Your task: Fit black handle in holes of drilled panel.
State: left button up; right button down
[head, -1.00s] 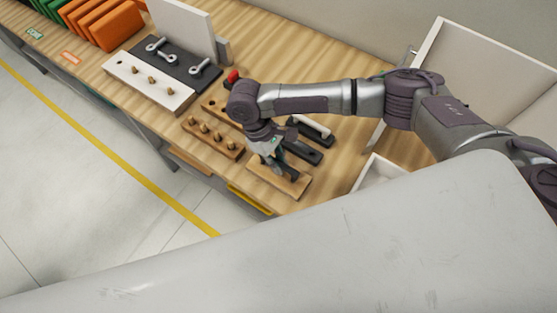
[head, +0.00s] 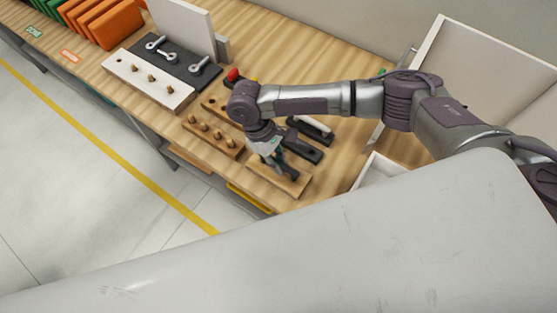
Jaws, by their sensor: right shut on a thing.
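My right gripper (head: 279,163) points down at the wooden block (head: 302,187) near the front edge of the bench. It is shut on a dark piece that I take to be the black handle; fingers and piece blend, so its outline and whether it touches the block are unclear. A white panel (head: 118,68) with several wooden pegs lies to the left on the bench. Its holes cannot be made out, and I cannot tell whether it is the drilled panel. My left gripper is not in view.
A peg block (head: 222,143) stands just left of my gripper. A dark block (head: 305,150) and a white-topped handle (head: 314,127) lie behind it. A dark board (head: 178,62) with silver fittings, an upright white panel (head: 184,22) and orange panels (head: 110,24) are farther left. A white bin (head: 480,62) stands right.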

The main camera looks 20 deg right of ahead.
jog(key=shift+f, duration=0.35)
dwell(0.4)
jog(key=c, duration=1.1)
grip_release()
jog(key=shift+r, duration=0.1)
notch_tip(320, 180, up, 3)
jog(key=p, duration=0.3)
jog(key=shift+r+p, duration=0.4)
jog(key=shift+r, duration=0.55)
